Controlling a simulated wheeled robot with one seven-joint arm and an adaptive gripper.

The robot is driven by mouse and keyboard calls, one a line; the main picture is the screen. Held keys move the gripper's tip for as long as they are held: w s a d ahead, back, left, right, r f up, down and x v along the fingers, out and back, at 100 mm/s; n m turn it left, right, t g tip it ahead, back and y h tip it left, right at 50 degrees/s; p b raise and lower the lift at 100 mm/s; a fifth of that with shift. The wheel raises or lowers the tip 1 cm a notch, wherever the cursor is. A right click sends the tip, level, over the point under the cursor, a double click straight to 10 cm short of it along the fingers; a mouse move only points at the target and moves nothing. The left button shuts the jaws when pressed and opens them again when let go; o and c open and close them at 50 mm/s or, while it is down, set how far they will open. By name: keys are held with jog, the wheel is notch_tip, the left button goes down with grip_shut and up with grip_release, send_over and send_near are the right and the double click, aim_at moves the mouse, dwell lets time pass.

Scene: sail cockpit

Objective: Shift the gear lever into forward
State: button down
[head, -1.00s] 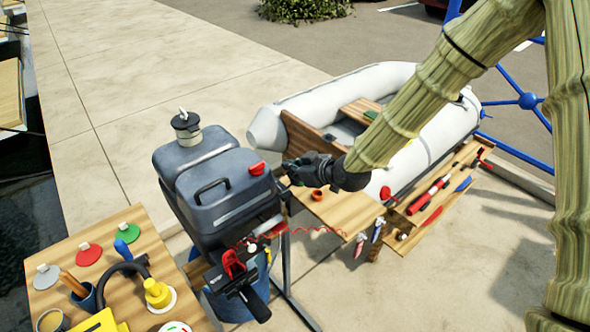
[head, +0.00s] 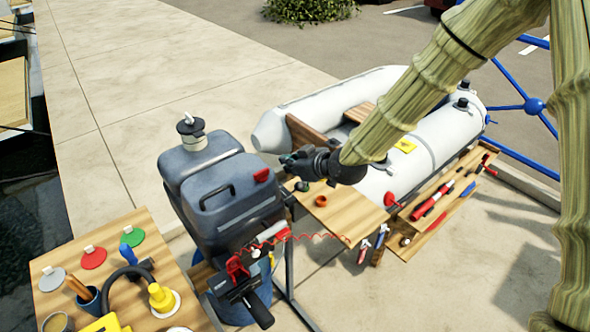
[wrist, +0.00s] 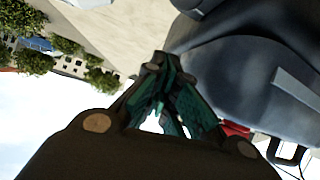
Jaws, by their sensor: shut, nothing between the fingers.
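The grey outboard motor (head: 228,205) stands at the centre of the head view. A red lever-like piece (head: 262,175) sticks out on its upper right side. A pale bar (head: 268,236) with a red end sits lower, by the tiller (head: 245,292) with its red part. I cannot tell for certain which piece is the gear lever. My gripper (head: 287,160) is shut and empty, just right of the motor's cowling and above the wooden shelf. In the wrist view my gripper's fingers (wrist: 165,80) meet beside the dark cowling (wrist: 240,75), with a red piece (wrist: 235,129) partly hidden behind them.
A wooden table (head: 135,235) with knobs, a cup and yellow items stands at the left. A wooden shelf (head: 345,215) with an orange cup (head: 321,200) lies below my gripper. A grey inflatable boat (head: 430,140) is behind it. A red coiled cord (head: 320,237) hangs across the gap.

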jog(key=b+v, duration=0.1)
jog(key=v, duration=0.8)
jog(key=shift+s+d+f+b, duration=0.3)
jog(key=shift+d+b, duration=0.05)
jog(key=shift+b, duration=0.05)
jog(key=shift+f, duration=0.1)
jog(key=s+d+f+m+g+h, duration=0.2)
jog(key=s+d+f+m, duration=0.15)
jog(key=s+f, duration=0.7)
jog(key=s+d+f+m+g+h, duration=0.25)
jog(key=s+d+f, duration=0.2)
jog(key=f, duration=1.15)
jog(key=s+d+f+m+g+h, duration=0.1)
jog(key=s+d+f, duration=0.2)
jog(key=s, duration=0.4)
jog(key=s+d+f+m+g+h, duration=0.1)
jog(key=s+d+f+g, duration=0.1)
jog(key=s+f, duration=0.4)
jog(key=s+d+f+m+g+h, duration=0.1)
jog(key=s+d+f, duration=0.3)
jog(key=s, duration=0.5)
jog(key=shift+s+f+m, duration=0.2)
jog(key=shift+m, duration=0.3)
